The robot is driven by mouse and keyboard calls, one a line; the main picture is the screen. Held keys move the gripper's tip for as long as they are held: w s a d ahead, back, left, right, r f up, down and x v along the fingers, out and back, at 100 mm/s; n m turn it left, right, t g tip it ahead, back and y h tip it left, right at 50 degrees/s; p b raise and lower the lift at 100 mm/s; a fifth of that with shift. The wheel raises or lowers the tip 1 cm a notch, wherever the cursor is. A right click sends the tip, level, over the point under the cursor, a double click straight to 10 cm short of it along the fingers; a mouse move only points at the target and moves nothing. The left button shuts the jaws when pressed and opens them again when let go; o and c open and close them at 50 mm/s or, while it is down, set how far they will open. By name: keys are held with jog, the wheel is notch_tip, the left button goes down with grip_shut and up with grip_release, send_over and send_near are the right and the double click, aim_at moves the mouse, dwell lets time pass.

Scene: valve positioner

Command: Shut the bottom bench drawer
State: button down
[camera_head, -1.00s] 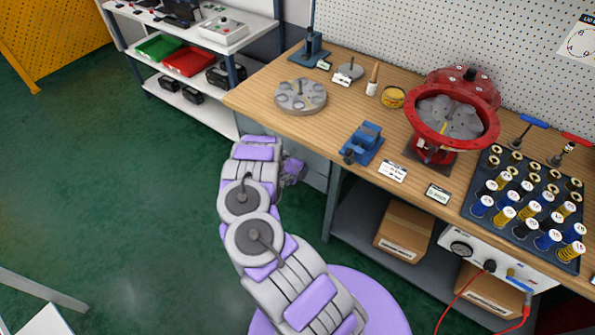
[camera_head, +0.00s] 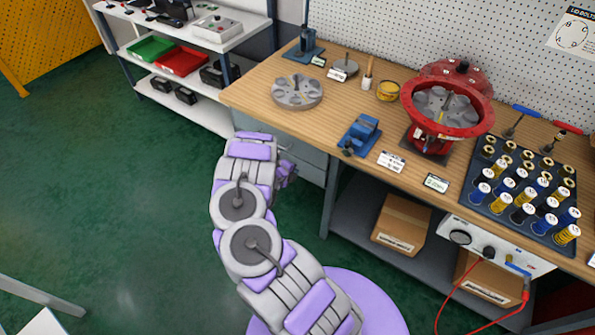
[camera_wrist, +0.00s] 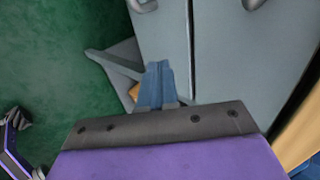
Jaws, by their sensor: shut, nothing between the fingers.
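The bench's drawer unit (camera_head: 312,166) is grey and sits under the left end of the wooden bench, partly hidden behind my arm. In the wrist view the picture is turned, with the bench top at the right. The bottom drawer (camera_wrist: 164,38) is the left grey front, its handle (camera_wrist: 143,5) cut by the top edge. A dark seam parts it from the neighbouring drawer front (camera_wrist: 235,65). I cannot tell how far it stands out. My gripper (camera_wrist: 159,68) is shut and empty, its blue-grey fingers over the bottom drawer's near left part. Contact is unclear. Its fingertips are hidden in the head view.
The wooden bench top (camera_head: 262,95) carries a blue vise (camera_head: 360,135), a red valve housing (camera_head: 447,105) and a tray of fittings (camera_head: 530,190). A cardboard box (camera_head: 401,224) stands on the shelf below. A white rack (camera_head: 200,100) stands at the left. Green floor (camera_head: 110,200) is open there.

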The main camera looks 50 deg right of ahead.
jog(key=shift+w+p+v, duration=0.2)
jog(key=shift+p+v, duration=0.75)
jog(key=shift+v, duration=3.7)
jog(key=w+a+r+n+t+y, duration=0.35)
jog(key=w+a+r, duration=0.25)
jog(key=w+a, duration=0.3)
jog(key=w+a+r+n+t+y, duration=0.35)
jog(key=w+a+r, duration=0.25)
jog(key=w+a, duration=0.3)
jog(key=s+a+r+n+y, duration=0.2)
jog(key=a+r+n+y, duration=0.4)
jog(key=a+r+n, duration=0.85)
jog(key=s+a+r+n+g, duration=0.1)
jog(key=s+a+r+n, duration=0.15)
jog(key=s+a, duration=0.35)
jog(key=s+a+r+n+g+y, duration=0.1)
jog(key=s+a+r+n+g, duration=0.1)
jog(key=s+a+r, duration=0.4)
jog(key=s+a+r+n+g, duration=0.1)
jog(key=s+a+r+n, duration=0.2)
jog(key=s, duration=0.5)
jog(key=s+d+n+g+h, duration=0.2)
jog(key=s+d+n, duration=0.1)
jog(key=s, duration=0.9)
jog(key=s+d+n+g+h, duration=0.2)
jog(key=s+d, duration=0.3)
jog(key=s, duration=0.8)
jog(key=shift+d+n+g+h, duration=0.2)
jog(key=shift+n+g+h, duration=0.1)
jog(key=shift+n+g, duration=0.3)
